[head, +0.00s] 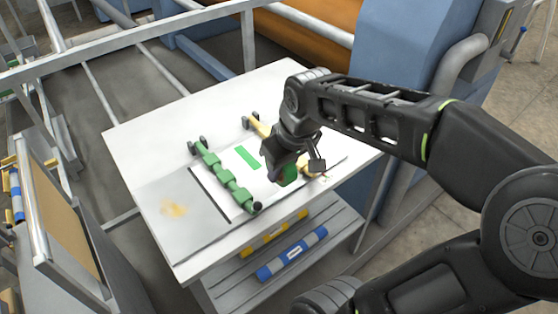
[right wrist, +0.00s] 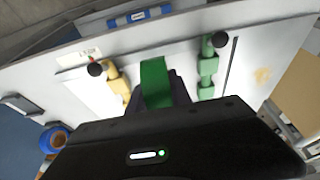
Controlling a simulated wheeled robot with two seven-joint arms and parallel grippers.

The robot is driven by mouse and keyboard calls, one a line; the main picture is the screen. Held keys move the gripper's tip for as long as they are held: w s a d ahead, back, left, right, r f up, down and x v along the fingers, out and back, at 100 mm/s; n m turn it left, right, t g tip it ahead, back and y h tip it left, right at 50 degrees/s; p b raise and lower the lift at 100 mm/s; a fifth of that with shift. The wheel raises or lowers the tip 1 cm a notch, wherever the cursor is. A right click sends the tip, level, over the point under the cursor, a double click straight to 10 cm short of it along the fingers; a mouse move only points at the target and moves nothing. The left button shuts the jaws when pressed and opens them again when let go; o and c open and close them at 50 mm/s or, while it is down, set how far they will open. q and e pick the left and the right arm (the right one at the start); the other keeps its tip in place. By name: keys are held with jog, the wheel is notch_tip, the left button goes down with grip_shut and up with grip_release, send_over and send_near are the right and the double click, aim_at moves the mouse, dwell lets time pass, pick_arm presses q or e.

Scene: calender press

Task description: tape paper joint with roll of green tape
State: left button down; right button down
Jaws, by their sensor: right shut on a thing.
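My right gripper (head: 287,176) is over the white table and shut on the roll of green tape (head: 289,175). In the right wrist view the green roll (right wrist: 155,82) stands between the fingers, its lower part hidden by the gripper body. White paper (head: 232,182) lies on the table, with a flat green strip (head: 246,158) on it, left of the gripper. A green segmented bar (head: 225,177) lies along the paper's left side. A yellow bar (head: 259,126) lies on the right, partly hidden by my gripper. Whether the roll touches the paper cannot be told. My left gripper is not in view.
The white table (head: 150,140) has bare room at its far left. A grey plate (head: 178,212) with a yellowish stain lies left of the green bar. A blue roll (head: 292,253) and a yellow roll (head: 268,235) lie on the shelf below. Blue machinery (head: 395,50) stands behind.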

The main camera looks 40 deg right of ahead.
jog(key=shift+w, duration=0.15)
jog(key=shift+w, duration=1.05)
jog(key=p, duration=0.2)
send_over(254, 165)
jog(key=shift+b+x, duration=0.9)
jog(key=shift+b, duration=0.1)
jog(key=shift+f+b, duration=0.65)
jog(key=shift+f, duration=0.2)
jog(key=shift+s+f+b, duration=0.1)
jog(key=shift+f+b, duration=0.2)
jog(key=shift+f, duration=0.05)
jog(key=shift+s, duration=0.1)
jog(key=shift+s+r, duration=0.1)
jog(key=shift+s, duration=0.35)
jog(key=shift+s, duration=0.15)
